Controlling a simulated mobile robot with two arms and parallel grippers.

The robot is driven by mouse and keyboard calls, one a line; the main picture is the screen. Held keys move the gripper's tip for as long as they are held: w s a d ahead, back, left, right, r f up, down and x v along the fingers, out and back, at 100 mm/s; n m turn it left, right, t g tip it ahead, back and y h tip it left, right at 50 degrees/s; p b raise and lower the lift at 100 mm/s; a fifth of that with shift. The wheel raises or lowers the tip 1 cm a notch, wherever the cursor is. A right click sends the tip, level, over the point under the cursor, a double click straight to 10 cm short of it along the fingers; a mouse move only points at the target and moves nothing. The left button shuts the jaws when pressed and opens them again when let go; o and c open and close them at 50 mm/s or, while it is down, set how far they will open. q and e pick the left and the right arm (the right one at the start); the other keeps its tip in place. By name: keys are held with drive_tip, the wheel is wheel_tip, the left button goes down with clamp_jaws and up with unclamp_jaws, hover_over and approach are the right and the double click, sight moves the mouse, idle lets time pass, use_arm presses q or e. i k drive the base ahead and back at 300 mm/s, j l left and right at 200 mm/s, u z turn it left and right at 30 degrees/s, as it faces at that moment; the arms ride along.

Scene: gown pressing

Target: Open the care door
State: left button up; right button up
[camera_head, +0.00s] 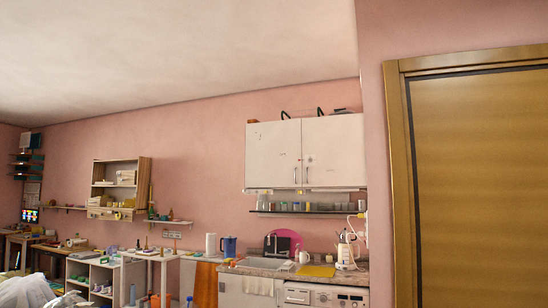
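A closed wooden door (478,190) with a brown frame (398,180) fills the right side of the head view. Its lower part and any handle lie outside the picture. I cannot tell whether it is the care door. A white wall cabinet (305,153) with two shut doors and small handles hangs over the counter. Neither of my grippers shows in this view.
A sink counter (262,263) with a kettle (346,250) and an appliance (325,295) below stands at the lower middle. A wooden wall shelf (120,183), cluttered tables and a white shelf unit (105,278) are at the left. The floor is not visible.

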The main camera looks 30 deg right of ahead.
sight(273, 149)
drive_tip(key=i+z, duration=0.35)
drive_tip(key=i, duration=0.65)
drive_tip(key=i+l+z, duration=0.25)
drive_tip(key=i+l, duration=0.15)
drive_tip(key=i, duration=0.3)
drive_tip(key=i+l+z, duration=0.3)
drive_tip(key=i, duration=0.4)
drive_tip(key=i+z, duration=0.25)
drive_tip(key=i, duration=0.45)
drive_tip(key=i+j+z, duration=0.3)
drive_tip(key=i+j, duration=0.3)
drive_tip(key=i+j+z, duration=0.15)
drive_tip(key=i+j, duration=0.15)
drive_tip(key=i+j+z, duration=0.15)
drive_tip(key=i+j, duration=0.2)
drive_tip(key=i+j+z, duration=0.15)
drive_tip(key=j, duration=0.3)
drive_tip(key=i+j+z, duration=0.15)
drive_tip(key=i+j, duration=0.2)
drive_tip(key=i+j+z, duration=0.15)
drive_tip(key=j, duration=0.4)
drive_tip(key=i, duration=0.1)
